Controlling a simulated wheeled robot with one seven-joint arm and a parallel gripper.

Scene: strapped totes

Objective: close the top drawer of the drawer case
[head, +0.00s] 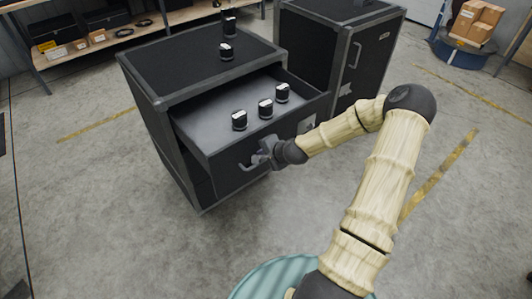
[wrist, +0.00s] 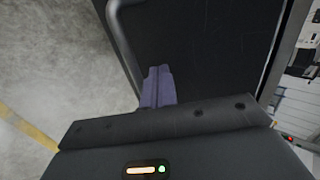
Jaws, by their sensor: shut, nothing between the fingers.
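The black drawer case (head: 200,65) stands left of centre in the head view. Its top drawer (head: 225,175) is pulled out, with three small black-and-white objects (head: 265,108) on its grey inside. My gripper (head: 260,158) is at the drawer's front face, close to its handle (head: 247,166). In the wrist view the shut fingers (wrist: 157,88) lie over the dark front panel, beside the grey handle bar (wrist: 125,45). Nothing is between the fingers. I cannot tell whether they touch the panel.
Small black objects (head: 227,50) stand on the case top. A second black case (head: 335,50) stands close behind to the right. Shelves (head: 130,35) line the back left, and a blue drum with boxes (head: 465,50) is at the back right. The floor in front is clear.

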